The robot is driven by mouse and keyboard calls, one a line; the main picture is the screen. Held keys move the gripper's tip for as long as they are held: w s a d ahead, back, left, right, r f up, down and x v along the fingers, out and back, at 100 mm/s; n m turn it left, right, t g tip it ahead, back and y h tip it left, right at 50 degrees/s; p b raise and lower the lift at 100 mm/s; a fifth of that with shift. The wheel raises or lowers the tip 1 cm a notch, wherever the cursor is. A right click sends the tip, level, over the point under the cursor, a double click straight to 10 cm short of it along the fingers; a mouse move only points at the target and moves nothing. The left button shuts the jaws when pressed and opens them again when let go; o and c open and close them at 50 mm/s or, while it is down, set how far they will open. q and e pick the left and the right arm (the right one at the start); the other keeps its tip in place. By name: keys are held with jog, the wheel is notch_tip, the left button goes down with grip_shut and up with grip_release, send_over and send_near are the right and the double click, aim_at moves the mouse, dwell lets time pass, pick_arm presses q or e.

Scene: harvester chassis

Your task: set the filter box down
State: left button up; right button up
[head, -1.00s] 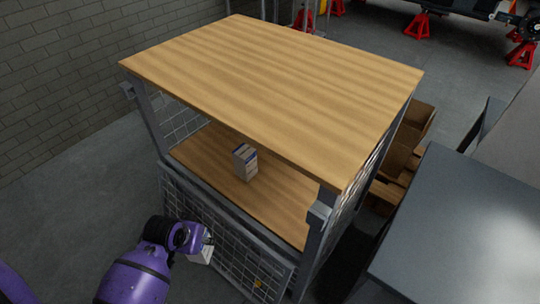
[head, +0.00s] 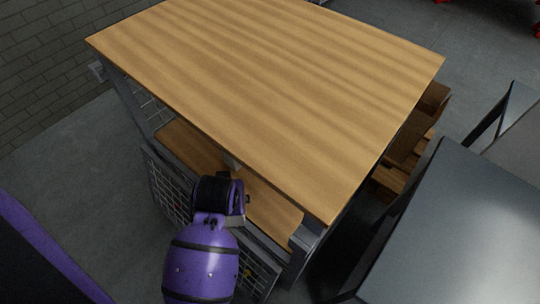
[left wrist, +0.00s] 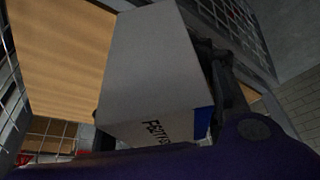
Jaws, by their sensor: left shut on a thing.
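The filter box (left wrist: 152,72) fills the middle of the left wrist view, white with a blue patch and dark lettering on its lower face. My left gripper (head: 240,202) is shut on it, and a dark finger lies along its right side in the left wrist view. In the head view the gripper is at the open front of the cart, level with the lower wooden shelf (head: 272,212). My wrist hides most of the box there, and I cannot tell whether it touches the shelf. My right gripper is out of view.
The cart's wooden top (head: 270,95) overhangs the shelf. Mesh panels (head: 168,190) line the cart's front. A grey cabinet (head: 450,220) stands to the right.

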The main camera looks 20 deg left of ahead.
pick_arm(q)
jog(key=w+d+b, duration=0.1)
jog(key=w+d, duration=0.2)
jog(key=w, duration=0.5)
jog(key=w+d, duration=0.3)
jog(key=w, duration=0.5)
jog(key=shift+s+a+f+b, duration=0.1)
jog(key=shift+f+b, duration=0.35)
jog(key=shift+f, duration=1.15)
jog(key=shift+s+a+f+b, duration=0.1)
jog(key=shift+f+b, duration=0.35)
jog(key=shift+f, duration=1.1)
jog(key=shift+w+d+f, duration=0.1)
jog(key=shift+w+f, duration=0.1)
jog(key=shift+f, duration=0.1)
jog(key=shift+f, duration=0.1)
jog(key=o, duration=1.6)
jog(key=shift+p+v, duration=0.8)
jog(key=shift+v, duration=3.05)
